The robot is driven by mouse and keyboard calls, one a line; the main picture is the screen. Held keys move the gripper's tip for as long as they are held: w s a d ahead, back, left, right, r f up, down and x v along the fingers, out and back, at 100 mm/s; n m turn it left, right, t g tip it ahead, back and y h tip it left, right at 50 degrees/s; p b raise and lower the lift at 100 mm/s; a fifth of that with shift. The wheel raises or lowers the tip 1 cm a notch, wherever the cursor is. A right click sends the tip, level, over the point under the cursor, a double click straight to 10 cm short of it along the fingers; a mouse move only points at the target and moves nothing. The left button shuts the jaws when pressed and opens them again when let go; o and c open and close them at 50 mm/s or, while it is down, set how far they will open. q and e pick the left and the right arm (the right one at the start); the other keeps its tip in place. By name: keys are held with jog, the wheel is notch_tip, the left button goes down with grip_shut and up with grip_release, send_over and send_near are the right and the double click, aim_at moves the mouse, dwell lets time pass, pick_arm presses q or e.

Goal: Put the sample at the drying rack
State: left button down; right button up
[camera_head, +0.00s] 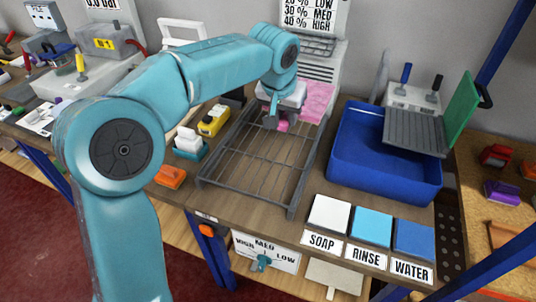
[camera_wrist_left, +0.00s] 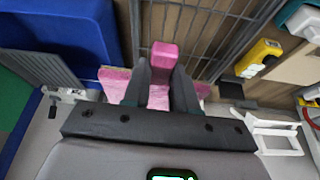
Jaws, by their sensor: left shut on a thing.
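A pink sample (camera_head: 318,98) shows at the far end of the grey wire drying rack (camera_head: 262,155), partly hidden by my left gripper (camera_head: 276,112). In the left wrist view, the gripper's fingers (camera_wrist_left: 163,75) are shut on a pink block (camera_wrist_left: 163,55). A flat pink speckled sheet (camera_wrist_left: 114,82) shows behind the fingers. I cannot tell whether block and sheet are joined, or whether the sample touches the rack. The rack's near wires are bare. My right gripper is not in view.
A blue tub (camera_head: 385,160) with a grey ribbed board (camera_head: 415,130) stands right of the rack. White, light blue and blue pads (camera_head: 372,227) lie in front with labels. A yellow device (camera_head: 213,120) and an orange item (camera_head: 170,176) sit left.

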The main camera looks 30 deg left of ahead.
pick_arm(q)
jog(key=s+a+r+b, duration=0.2)
jog(key=a+r+b, duration=0.1)
jog(key=a+r, duration=0.1)
jog(key=b, duration=0.4)
send_over(269, 163)
jog(key=s, duration=0.1)
notch_tip(269, 163, down, 15)
jog(key=shift+s+d+r, duration=0.1)
jog(key=shift+s+r, duration=0.05)
jog(key=shift+r, duration=0.05)
jog(key=shift+n, duration=0.3)
notch_tip(269, 163, down, 5)
jog(key=shift+r, duration=0.1)
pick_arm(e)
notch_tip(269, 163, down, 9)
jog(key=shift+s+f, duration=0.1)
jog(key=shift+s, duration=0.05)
pick_arm(q)
jog(key=shift+f+b, duration=0.2)
jog(key=shift+b, duration=0.15)
jog(key=c, duration=0.9)
grip_release()
jog(key=shift+r, duration=0.1)
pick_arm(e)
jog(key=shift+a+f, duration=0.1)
